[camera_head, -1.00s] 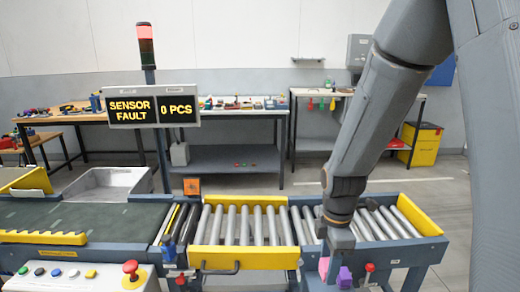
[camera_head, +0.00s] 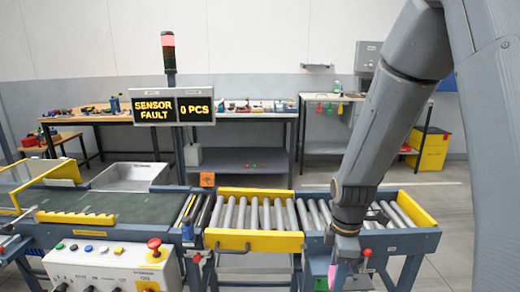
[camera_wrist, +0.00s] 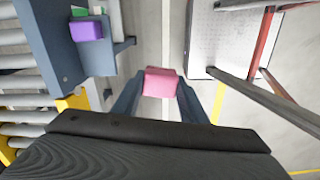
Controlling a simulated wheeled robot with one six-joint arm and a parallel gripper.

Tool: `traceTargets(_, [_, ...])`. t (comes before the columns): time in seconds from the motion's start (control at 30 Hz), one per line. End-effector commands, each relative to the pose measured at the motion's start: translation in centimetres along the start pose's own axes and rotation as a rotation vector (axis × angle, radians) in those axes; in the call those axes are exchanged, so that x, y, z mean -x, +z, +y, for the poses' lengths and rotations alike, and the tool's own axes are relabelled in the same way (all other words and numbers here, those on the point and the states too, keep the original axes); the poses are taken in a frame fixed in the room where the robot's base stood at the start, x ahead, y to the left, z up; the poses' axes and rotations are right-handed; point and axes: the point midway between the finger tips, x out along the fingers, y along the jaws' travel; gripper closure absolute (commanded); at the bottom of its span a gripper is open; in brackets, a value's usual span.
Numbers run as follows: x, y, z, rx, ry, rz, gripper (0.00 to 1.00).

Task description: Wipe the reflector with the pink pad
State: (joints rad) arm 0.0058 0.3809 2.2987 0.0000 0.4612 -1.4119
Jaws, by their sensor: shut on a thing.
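The pink pad (camera_wrist: 161,83) is held between the two fingers of my gripper (camera_wrist: 158,92) in the wrist view, over the floor. In the head view my gripper (camera_head: 343,276) points down at the front edge of the roller conveyor, with a bit of pink pad (camera_head: 331,272) beside it; its fingertips are hard to make out. A small orange square plate (camera_head: 207,179) with a dark mark stands at the conveyor's far side and looks like the reflector. It is well to the left of my gripper and apart from it.
A purple block (camera_wrist: 86,28) and a green block (camera_wrist: 79,11) sit on a blue-grey shelf at the conveyor side. A control box (camera_head: 110,265) with a red button stands front left. The roller conveyor (camera_head: 250,215) has yellow guards. A sign (camera_head: 159,107) reads SENSOR FAULT, 0 PCS.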

Motion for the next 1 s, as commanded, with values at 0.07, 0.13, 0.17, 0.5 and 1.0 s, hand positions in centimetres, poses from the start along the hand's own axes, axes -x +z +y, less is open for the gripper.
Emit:
traceTargets(0.07, [-0.5, 0.0, 0.2, -0.054, -0.002, 0.000, 0.79])
traceTargets(0.13, [-0.9, -0.1, 0.4, -0.108, -0.003, -0.001, 0.79])
traceTargets(0.17, [-1.1, -0.1, 0.5, -0.131, -0.003, -0.001, 0.79])
traceTargets(0.5, [-4.9, -0.5, 1.9, -0.578, -0.004, -0.002, 0.79])
traceTargets(1.0, [-11.4, -0.8, 3.7, -1.322, -0.002, -0.002, 0.79])
